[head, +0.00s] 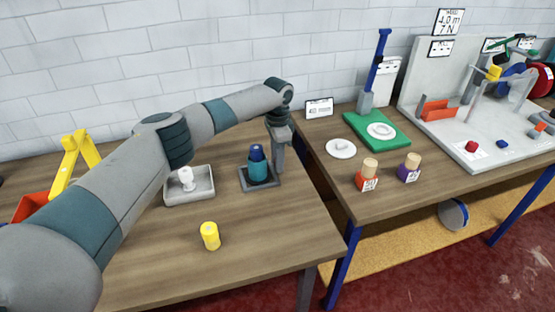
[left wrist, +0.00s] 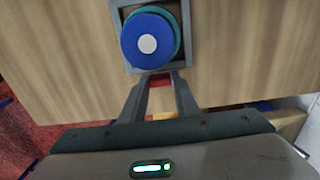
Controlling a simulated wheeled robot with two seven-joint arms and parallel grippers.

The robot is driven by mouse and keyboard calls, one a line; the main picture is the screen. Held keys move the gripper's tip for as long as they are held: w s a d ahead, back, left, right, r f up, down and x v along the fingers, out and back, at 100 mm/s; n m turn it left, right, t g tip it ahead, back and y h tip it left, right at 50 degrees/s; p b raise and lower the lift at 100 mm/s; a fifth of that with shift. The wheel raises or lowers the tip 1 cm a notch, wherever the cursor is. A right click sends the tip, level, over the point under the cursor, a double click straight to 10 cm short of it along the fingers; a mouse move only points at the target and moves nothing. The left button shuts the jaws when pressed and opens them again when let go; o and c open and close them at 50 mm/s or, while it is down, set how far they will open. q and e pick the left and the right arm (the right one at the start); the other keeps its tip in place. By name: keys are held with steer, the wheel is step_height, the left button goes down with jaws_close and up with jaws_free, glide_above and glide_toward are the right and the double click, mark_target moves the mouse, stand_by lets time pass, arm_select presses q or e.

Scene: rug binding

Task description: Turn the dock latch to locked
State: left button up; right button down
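A teal bottle-shaped thing with a dark blue top (head: 257,165) stands upright on a dark square base (head: 262,184) on the left table. I cannot tell for certain whether it is the dock latch; no locked or unlocked mark is readable. From above, its round blue top with a pale centre (left wrist: 147,44) shows inside a grey square frame (left wrist: 117,20). My left gripper (head: 279,170) points down just right of it. My right gripper is out of view.
A yellow cylinder (head: 210,236) stands near the front of the left table. A grey tray (head: 190,195) holds a white piece. The right table holds a green board (head: 376,131), a white disc (head: 341,148), and red (head: 368,181) and purple (head: 408,174) blocks with wooden tops.

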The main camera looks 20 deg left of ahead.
arm_select(q)
steer(key=shift+r+n+p, duration=0.15)
steer(key=shift+n+p, duration=0.45)
steer(key=shift+p, duration=0.1)
steer(key=n+p, duration=0.3)
steer(key=shift+r+n, duration=0.1)
steer(key=shift+n, duration=0.2)
steer(key=n+p, duration=0.3)
steer(key=shift+n, duration=0.3)
steer(key=n+p, duration=0.2)
steer(key=n, duration=0.1)
steer(key=shift+d+n+p, duration=0.1)
steer(key=shift+n+p, duration=0.2)
steer(key=n+p, duration=0.2)
steer(key=n, duration=0.2)
steer(key=shift+w, duration=0.1)
steer(key=shift+n+p, duration=0.3)
steer(key=shift+n, duration=0.7)
